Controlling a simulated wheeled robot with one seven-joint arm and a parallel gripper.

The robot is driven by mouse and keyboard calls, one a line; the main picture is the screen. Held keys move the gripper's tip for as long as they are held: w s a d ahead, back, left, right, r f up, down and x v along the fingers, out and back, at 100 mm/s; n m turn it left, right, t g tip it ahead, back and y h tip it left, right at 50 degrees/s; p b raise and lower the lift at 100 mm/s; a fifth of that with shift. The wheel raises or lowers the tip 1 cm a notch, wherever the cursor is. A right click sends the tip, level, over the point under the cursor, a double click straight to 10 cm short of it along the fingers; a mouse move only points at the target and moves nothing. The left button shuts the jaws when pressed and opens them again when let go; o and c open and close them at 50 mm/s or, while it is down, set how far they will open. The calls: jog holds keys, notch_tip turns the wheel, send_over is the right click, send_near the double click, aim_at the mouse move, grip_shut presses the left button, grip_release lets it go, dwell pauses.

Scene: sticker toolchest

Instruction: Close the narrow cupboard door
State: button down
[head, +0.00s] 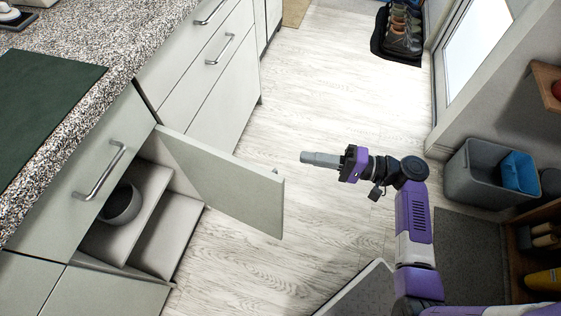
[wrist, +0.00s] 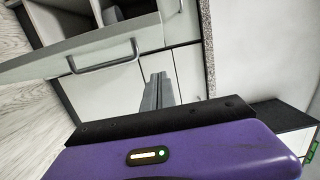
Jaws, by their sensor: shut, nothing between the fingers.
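The narrow cupboard door (head: 225,182) is a pale grey-green panel standing wide open, swung out over the floor from the counter front. Its free edge points right, toward my gripper. My gripper (head: 304,157) is shut and empty, just right of and beyond that free edge in the head view. A gap shows between them in the picture; the depth gap is hard to judge. The open cupboard (head: 190,210) shows shelves and a grey bowl (head: 121,204). The wrist view shows my shut fingers (wrist: 157,80) and, left of them, a pale front with a bar handle (wrist: 103,58).
A drawer front (head: 83,183) with a bar handle sits above the open cupboard. More drawers (head: 205,75) continue farther along the counter. A grey bin (head: 480,175) and a shoe mat (head: 399,45) stand right. The floor between is clear.

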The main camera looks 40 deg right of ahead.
jog(key=w+a, duration=0.5)
jog(key=a, duration=0.5)
jog(key=shift+a, duration=0.15)
